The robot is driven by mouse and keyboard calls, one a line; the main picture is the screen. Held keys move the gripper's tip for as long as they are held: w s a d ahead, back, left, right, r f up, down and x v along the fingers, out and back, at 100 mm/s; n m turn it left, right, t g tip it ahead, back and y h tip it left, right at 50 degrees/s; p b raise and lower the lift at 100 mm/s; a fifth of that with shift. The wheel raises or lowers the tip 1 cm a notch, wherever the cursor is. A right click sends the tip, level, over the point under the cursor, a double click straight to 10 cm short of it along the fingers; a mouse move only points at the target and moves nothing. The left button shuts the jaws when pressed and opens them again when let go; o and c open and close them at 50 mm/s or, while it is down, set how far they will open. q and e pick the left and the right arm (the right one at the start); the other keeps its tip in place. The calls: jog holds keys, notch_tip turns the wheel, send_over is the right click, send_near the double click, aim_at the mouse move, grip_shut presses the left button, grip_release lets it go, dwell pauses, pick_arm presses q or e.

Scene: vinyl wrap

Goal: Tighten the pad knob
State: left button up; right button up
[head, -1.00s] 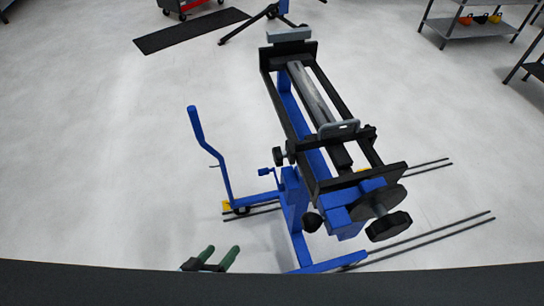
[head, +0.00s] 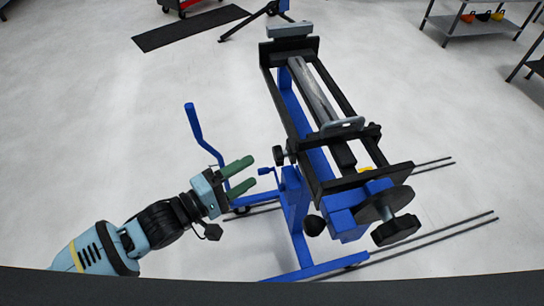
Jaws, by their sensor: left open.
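The blue and black stand holds a long black frame (head: 352,183) with a grey roll lying in it. A small black knob (head: 279,155) sticks out from the frame's left side, roughly level with a grey pad-like plate (head: 342,125). A round black knob (head: 314,225) sits lower at the near end, and a large lobed knob (head: 396,230) is at the near right. I cannot tell for sure which is the pad knob. My left gripper (head: 251,171) is open and empty, its green fingers pointing right, apart in the picture from the small side knob. My right gripper is out of view.
A blue bent handle (head: 203,135) rises left of the stand, close behind my left gripper. Dark floor rods (head: 430,240) stretch to the right. A black mat (head: 190,28) and a grey shelf (head: 475,25) are farther back. The floor at left is clear.

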aim_at(275, 157)
pick_arm(q)
jog(key=x, duration=0.7)
jog(key=shift+w+d, duration=0.25)
jog(key=shift+d, duration=0.1)
jog(key=c, duration=1)
